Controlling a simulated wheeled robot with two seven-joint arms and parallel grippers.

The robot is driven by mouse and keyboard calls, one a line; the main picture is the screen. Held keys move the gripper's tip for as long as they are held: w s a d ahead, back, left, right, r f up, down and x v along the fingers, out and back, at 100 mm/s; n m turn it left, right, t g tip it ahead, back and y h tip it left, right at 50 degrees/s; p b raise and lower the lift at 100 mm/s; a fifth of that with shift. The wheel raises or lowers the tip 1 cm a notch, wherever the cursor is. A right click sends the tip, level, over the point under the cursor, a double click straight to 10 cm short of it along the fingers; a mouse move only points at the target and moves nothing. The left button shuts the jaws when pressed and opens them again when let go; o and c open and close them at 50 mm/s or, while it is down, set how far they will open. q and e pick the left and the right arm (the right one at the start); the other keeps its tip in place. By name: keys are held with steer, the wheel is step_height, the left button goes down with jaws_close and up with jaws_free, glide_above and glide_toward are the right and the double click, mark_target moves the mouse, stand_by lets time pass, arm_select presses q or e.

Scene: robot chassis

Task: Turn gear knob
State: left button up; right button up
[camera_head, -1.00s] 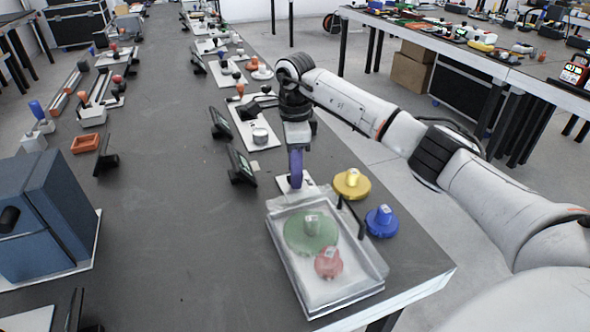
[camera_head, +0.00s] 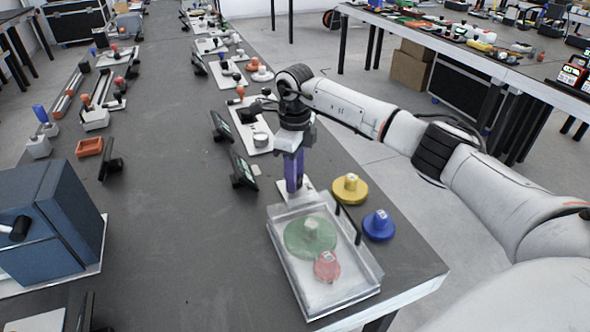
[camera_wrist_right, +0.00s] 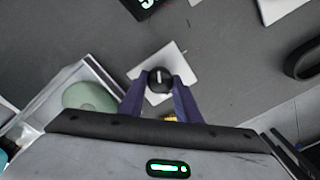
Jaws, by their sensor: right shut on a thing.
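The knob (camera_wrist_right: 159,79) is small, round and black with a white mark on top. It sits on a white square plate (camera_wrist_right: 177,58) in the right wrist view. The plate also shows in the head view (camera_head: 283,188), just behind the clear-lidded box. My right gripper (camera_head: 294,189) points down over this plate and hides the knob in the head view. In the right wrist view its two purple fingers (camera_wrist_right: 159,88) are on either side of the knob, shut on it. My left gripper is not in view.
A clear-lidded box (camera_head: 350,288) with a green and a red knob inside stands just in front. A yellow knob (camera_head: 350,188) and a blue knob (camera_head: 379,225) are to the right, near the table edge. A small black screen (camera_head: 243,170) stands left of the gripper.

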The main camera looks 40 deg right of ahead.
steer(key=m+p, duration=0.1)
steer(key=m, duration=0.1)
steer(key=shift+r+m, duration=0.15)
steer(key=shift+m, duration=0.25)
steer(key=m+p, duration=0.1)
steer(key=m, duration=0.1)
steer(key=shift+m+p, duration=0.3)
steer(key=shift+m, duration=0.1)
steer(key=m+p, duration=0.1)
steer(key=m, duration=0.2)
steer(key=shift+p, duration=0.3)
steer(key=shift+m+p, duration=0.6)
steer(key=shift+m, duration=1.1)
steer(key=o, duration=1.1)
steer(key=shift+c, duration=0.2)
